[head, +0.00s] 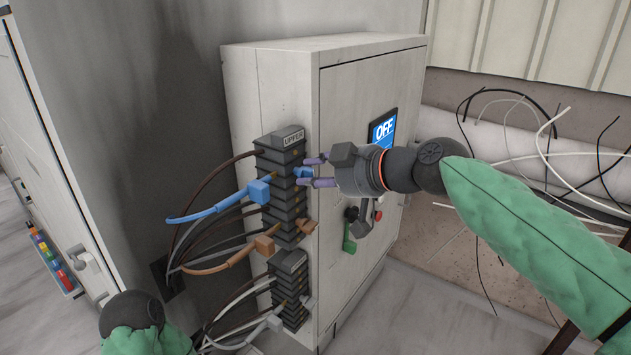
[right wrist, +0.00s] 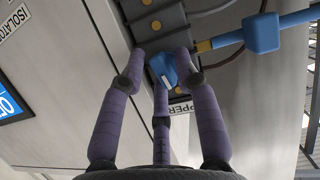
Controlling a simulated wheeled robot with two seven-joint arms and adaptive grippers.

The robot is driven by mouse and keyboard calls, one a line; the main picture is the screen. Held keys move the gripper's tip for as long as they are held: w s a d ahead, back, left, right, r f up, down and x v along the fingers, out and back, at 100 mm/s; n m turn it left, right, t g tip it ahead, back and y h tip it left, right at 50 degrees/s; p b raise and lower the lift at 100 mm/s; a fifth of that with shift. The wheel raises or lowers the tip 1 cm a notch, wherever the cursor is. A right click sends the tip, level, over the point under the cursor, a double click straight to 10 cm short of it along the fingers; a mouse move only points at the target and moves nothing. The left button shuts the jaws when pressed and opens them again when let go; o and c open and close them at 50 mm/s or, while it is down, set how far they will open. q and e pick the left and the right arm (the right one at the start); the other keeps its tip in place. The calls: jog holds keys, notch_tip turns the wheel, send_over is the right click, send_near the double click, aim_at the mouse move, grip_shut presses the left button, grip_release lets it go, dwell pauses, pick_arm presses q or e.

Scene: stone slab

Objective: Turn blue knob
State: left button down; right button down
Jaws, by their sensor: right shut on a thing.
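The blue knob (head: 303,172) is on the front of the black UPPER terminal block (head: 283,205), on the side of the grey cabinet. My right gripper (head: 318,171) reaches it from the right, its purple fingers shut on it. In the right wrist view the blue knob (right wrist: 163,68) sits between the three fingertips (right wrist: 160,65), which partly cover it. Of my left arm only the green sleeve and a dark rounded joint show at the bottom left of the head view; its gripper is out of view.
A blue plug (head: 258,190) with its cable sticks out just left of the knob, and a brown plug (head: 264,245) sits below. A lower terminal block (head: 290,290) is underneath. The cabinet front has an OFF screen (head: 383,130) and a green handle (head: 349,238). Loose wires hang at right.

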jog(key=shift+w+d+f+m+g+y+b, duration=0.15)
jog(key=shift+m+g+y+b, duration=0.75)
jog(key=shift+m, duration=1.25)
jog(key=shift+s+a+f+m+g+y+b, duration=0.1)
jog(key=shift+f+m+g+y+b, duration=0.15)
jog(key=shift+m+g+y, duration=1.3)
jog(key=shift+w+d+f+m+t+y+b, duration=0.15)
jog(key=shift+m+y+b, duration=0.5)
jog(key=shift+m, duration=2.15)
jog(key=shift+s+a, duration=0.1)
jog(key=shift+a, duration=0.05)
jog(key=c, duration=1.1)
grip_release()
jog(key=shift+r, duration=0.1)
jog(key=v, duration=1.2)
jog(key=shift+f, duration=0.2)
